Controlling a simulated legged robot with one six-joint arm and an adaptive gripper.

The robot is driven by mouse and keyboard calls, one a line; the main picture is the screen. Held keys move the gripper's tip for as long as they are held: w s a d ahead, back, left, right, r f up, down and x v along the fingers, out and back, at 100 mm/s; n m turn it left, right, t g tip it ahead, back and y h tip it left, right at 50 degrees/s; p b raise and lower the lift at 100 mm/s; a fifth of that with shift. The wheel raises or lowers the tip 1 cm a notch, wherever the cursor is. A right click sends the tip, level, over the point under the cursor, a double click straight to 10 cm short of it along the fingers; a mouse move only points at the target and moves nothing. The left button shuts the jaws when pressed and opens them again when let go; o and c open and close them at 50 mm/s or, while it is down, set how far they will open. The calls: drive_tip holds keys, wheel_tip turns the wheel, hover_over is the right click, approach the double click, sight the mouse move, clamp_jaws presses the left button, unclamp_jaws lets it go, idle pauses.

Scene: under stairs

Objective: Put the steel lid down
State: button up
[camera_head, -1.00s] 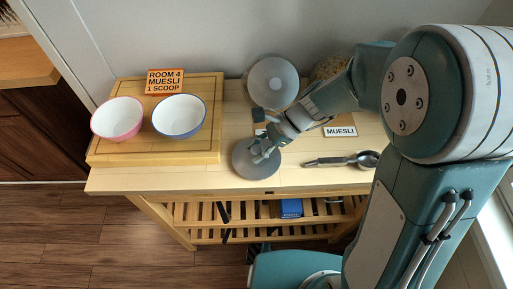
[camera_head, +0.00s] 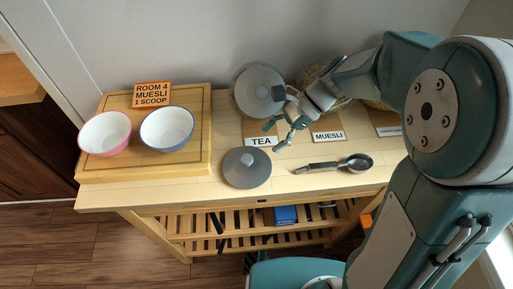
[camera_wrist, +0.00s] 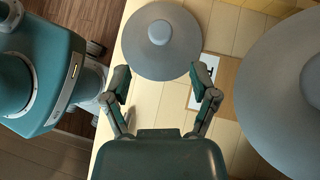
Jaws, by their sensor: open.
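The steel lid (camera_head: 247,168) is a grey disc with a round knob, lying flat on the pale wooden table top near its front edge. It also shows in the wrist view (camera_wrist: 160,48), just beyond my fingertips. My gripper (camera_head: 279,120) is open and empty, to the right of and behind the lid in the head view. In the wrist view, the fingers of my gripper (camera_wrist: 162,78) are spread wide with nothing between them. The lid's underside is hidden.
A grey-topped jar (camera_head: 246,100) stands behind, near the TEA card (camera_head: 262,141). A MUESLI card (camera_head: 328,136) and metal scoop (camera_head: 357,161) lie to the right. Pink (camera_head: 104,147) and blue (camera_head: 167,142) bowls and an orange sign (camera_head: 151,94) are on a board (camera_head: 197,165) at left.

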drive_tip(key=s+d+r+n+t+h, duration=0.4)
drive_tip(key=s+d+n+t, duration=0.1)
drive_tip(key=d, duration=0.3)
drive_tip(key=s+d+r+n+t+h, duration=0.4)
drive_tip(key=s+d+r+n, duration=0.1)
drive_tip(key=s+d+n, duration=0.1)
drive_tip(key=shift+s+d+r+n+t, duration=0.2)
drive_tip(key=shift+d+r+n+t, duration=0.15)
drive_tip(key=shift+d+n, duration=0.5)
